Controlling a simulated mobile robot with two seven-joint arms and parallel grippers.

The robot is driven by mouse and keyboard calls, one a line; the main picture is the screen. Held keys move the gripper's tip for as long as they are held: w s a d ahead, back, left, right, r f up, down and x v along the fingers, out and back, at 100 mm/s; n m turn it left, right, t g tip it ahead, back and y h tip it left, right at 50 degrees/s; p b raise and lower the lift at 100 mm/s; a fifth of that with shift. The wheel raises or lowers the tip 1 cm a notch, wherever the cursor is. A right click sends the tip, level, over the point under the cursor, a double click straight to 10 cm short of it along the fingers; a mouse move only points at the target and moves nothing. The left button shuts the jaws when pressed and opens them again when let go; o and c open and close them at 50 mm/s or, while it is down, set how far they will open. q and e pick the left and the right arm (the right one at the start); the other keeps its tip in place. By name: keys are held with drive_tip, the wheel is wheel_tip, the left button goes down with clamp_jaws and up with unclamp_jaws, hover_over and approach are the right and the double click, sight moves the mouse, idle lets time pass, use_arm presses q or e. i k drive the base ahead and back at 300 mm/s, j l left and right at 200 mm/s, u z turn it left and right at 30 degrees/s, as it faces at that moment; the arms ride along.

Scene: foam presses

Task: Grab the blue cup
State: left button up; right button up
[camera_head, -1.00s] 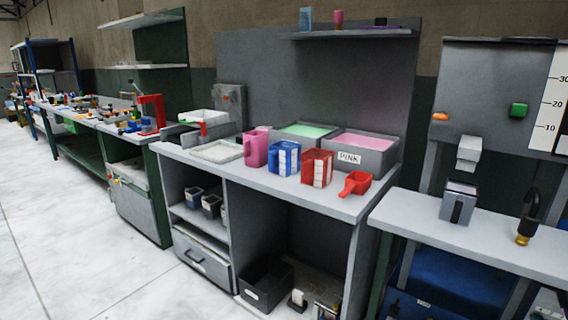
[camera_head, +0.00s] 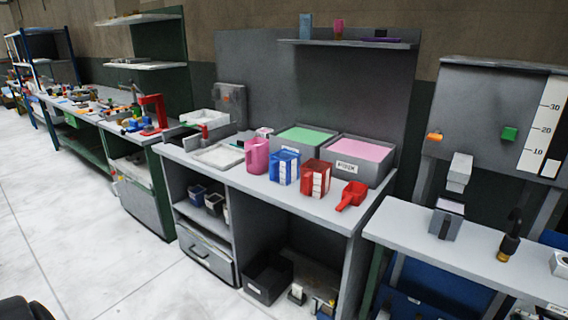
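The blue cup (camera_head: 284,167) stands on the grey workbench (camera_head: 262,191), with white markings on its side. It is between a pink cup (camera_head: 257,156) on its left and a red cup (camera_head: 316,178) on its right. A red scoop (camera_head: 351,195) lies at the right end of the bench. Neither of my grippers shows in the head view.
Bins of green (camera_head: 304,139) and pink (camera_head: 358,152) material stand behind the cups. A white tray (camera_head: 219,156) lies to the left. A grey table (camera_head: 480,249) with a press stands at the right. Open floor (camera_head: 110,260) lies in front.

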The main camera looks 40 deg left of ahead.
sight(284, 164)
drive_tip(key=i+j+z, duration=0.15)
drive_tip(key=j, duration=0.45)
drive_tip(key=i+j+z, duration=0.15)
drive_tip(key=j, duration=0.45)
drive_tip(key=j+z, duration=0.15)
drive_tip(key=j, duration=0.45)
drive_tip(key=i, duration=0.05)
